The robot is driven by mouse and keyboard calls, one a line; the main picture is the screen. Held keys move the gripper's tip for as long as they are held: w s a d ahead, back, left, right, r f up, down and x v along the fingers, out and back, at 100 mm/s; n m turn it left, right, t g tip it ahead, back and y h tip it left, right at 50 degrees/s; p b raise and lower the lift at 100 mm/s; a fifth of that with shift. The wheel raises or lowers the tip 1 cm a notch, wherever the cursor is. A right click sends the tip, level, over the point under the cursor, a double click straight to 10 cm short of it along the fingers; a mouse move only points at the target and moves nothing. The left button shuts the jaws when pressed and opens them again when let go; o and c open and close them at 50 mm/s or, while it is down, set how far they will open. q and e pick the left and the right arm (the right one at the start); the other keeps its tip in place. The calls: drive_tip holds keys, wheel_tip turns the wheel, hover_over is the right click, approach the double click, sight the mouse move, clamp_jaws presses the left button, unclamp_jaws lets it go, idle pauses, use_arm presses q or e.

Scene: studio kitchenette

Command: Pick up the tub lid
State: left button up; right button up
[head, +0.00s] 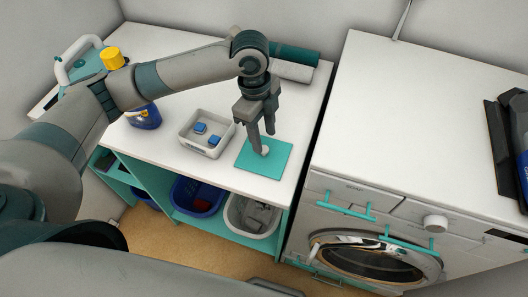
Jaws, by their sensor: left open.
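The tub lid (260,168) is a flat teal square with a small pale knob (264,151), lying on the white counter near its front edge. My left gripper (262,143) is open and points down over the lid, its fingertips at the knob. One finger partly hides the knob, and I cannot tell whether the fingers touch it. The open white tub (188,139) stands just left of the lid with blue blocks inside. My right gripper is not in view.
Rolled towels (292,56) lie at the back. Blue and white bins (250,217) sit on the shelf below. A washing machine (380,225) stands to the right, with a narrow gap between.

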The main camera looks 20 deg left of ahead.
sight(264, 148)
use_arm(q)
drive_tip(key=f, duration=0.1)
drive_tip(key=f+p, duration=0.1)
drive_tip(key=f, duration=0.1)
drive_tip(key=shift+s, duration=0.25)
drive_tip(key=shift+w+f, duration=0.1)
drive_tip(key=shift+f, duration=0.35)
clamp_jaws()
drive_tip(key=shift+r, duration=0.1)
wheel_tip(264, 148, up, 10)
drive_tip(key=b, duration=0.2)
idle(0.7)
